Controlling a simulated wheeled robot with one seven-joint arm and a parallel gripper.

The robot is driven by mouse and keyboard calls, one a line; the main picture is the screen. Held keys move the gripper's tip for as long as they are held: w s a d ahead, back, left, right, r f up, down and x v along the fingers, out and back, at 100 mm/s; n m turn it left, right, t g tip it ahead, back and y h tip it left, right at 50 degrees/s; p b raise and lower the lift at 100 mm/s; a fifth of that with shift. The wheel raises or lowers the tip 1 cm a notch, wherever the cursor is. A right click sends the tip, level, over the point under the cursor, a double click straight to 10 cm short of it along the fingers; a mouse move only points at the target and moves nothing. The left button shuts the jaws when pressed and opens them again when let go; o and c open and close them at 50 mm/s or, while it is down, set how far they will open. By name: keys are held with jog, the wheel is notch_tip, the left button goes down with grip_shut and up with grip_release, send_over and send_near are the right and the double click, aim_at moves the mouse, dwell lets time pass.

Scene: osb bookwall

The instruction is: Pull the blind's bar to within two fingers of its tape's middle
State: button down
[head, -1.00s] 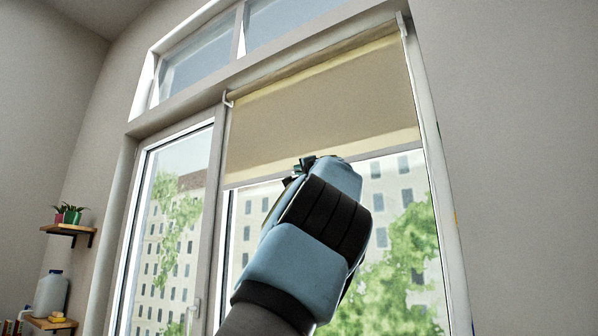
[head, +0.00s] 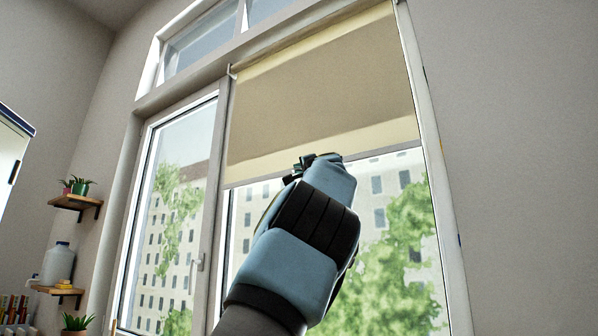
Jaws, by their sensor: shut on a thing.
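The beige roller blind (head: 320,95) hangs partly down over the right-hand window. Its grey bottom bar (head: 385,152) runs across the window, the right end a little higher in the picture. My gripper (head: 306,165) is shut on the bar near its middle; my blue wrist hides part of the bar, and the fingertips show only as small dark shapes. The tape's face cannot be seen.
A window handle (head: 198,262) is on the left sash. Wall shelves with a plant (head: 80,187) and a jug (head: 57,263) stand at the left. A white cabinet (head: 12,160) edges in at far left. The right wall is bare.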

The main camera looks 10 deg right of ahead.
notch_tip(320, 180, down, 28)
jog(key=b, duration=2.6)
jog(key=shift+r+b, duration=0.25)
jog(key=shift+b, duration=0.05)
jog(key=c, duration=1)
grip_release()
jog(key=shift+o, duration=0.2)
jog(key=b+v, duration=0.7)
jog(key=v, duration=0.3)
jog(key=shift+s, duration=0.4)
jog(key=shift+f, duration=0.1)
